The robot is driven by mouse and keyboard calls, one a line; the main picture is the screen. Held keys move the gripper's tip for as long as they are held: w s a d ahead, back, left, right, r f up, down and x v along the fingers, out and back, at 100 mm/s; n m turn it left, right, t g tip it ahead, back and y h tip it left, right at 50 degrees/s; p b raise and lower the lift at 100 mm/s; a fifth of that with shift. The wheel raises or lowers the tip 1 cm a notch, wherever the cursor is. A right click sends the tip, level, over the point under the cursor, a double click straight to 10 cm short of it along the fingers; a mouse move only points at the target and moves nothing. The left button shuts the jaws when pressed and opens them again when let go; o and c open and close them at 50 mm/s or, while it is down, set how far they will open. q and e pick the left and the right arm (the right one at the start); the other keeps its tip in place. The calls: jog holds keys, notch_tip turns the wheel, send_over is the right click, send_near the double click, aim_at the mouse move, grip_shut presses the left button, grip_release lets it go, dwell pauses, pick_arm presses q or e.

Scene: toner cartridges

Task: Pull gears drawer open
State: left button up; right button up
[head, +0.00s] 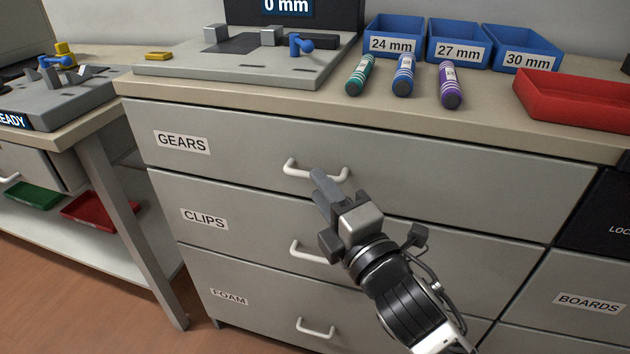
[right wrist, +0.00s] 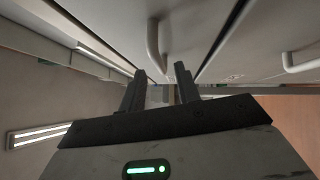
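The GEARS drawer (head: 240,150) is the top grey drawer of the cabinet in the head view, and its front looks flush with the cabinet. Its white bar handle (head: 300,174) is partly hidden behind my right gripper (head: 320,180). In the right wrist view, a white handle (right wrist: 153,45) lies just beyond the fingertips of my right gripper (right wrist: 161,72). Whether a finger touches the handle I cannot tell. My left gripper is in neither view.
The CLIPS drawer (head: 230,221) and FOAM drawer (head: 255,293) sit below, with similar handles. A side bench (head: 95,120) stands left.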

jog(key=shift+x, duration=1.5)
jog(key=shift+s, duration=0.1)
grip_shut()
